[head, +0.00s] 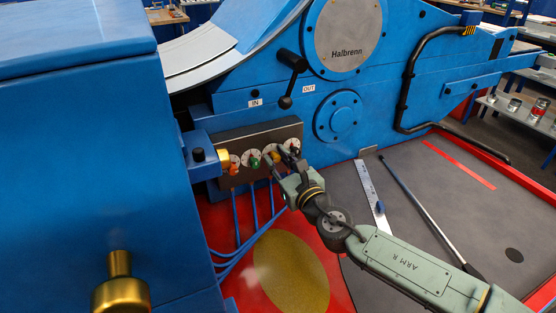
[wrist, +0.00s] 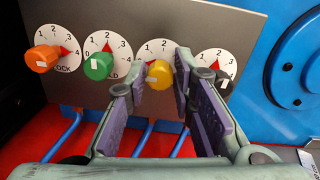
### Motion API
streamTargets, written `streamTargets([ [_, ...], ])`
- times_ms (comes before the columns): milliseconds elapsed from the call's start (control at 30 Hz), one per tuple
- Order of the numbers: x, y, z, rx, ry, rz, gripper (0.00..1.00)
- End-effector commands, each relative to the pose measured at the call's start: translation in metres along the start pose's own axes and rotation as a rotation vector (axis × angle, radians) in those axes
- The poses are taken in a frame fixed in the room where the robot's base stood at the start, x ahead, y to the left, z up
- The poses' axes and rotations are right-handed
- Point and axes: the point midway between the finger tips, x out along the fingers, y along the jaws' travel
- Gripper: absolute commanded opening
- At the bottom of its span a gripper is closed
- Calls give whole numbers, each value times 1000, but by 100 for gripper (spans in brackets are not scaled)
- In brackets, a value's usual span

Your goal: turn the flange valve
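A dark panel (wrist: 140,22) carries a row of round valve knobs on white numbered dials: orange (wrist: 41,59), green (wrist: 98,66), yellow (wrist: 159,74) and black (wrist: 222,84). Labels under the dials are partly hidden, so I cannot tell which one is the flange valve. My gripper (wrist: 159,82) is open, with its fingers on either side of the yellow knob in the wrist view. I cannot tell whether they touch it. The right finger partly covers the yellow and black dials. In the head view my gripper (head: 284,157) is at the panel's right part.
A black lever (head: 291,75) stands above the panel between the IN and OUT labels.

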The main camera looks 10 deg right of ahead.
Motion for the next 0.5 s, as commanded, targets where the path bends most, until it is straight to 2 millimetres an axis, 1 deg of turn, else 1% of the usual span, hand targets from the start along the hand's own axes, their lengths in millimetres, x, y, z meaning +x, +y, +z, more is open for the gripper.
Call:
streamTargets([
  [33, 0, 0, 0, 0, 0, 0, 17],
  [300, 0, 0, 0, 0, 0, 0, 0],
  [500, 0, 0, 0, 0, 0, 0, 0],
])
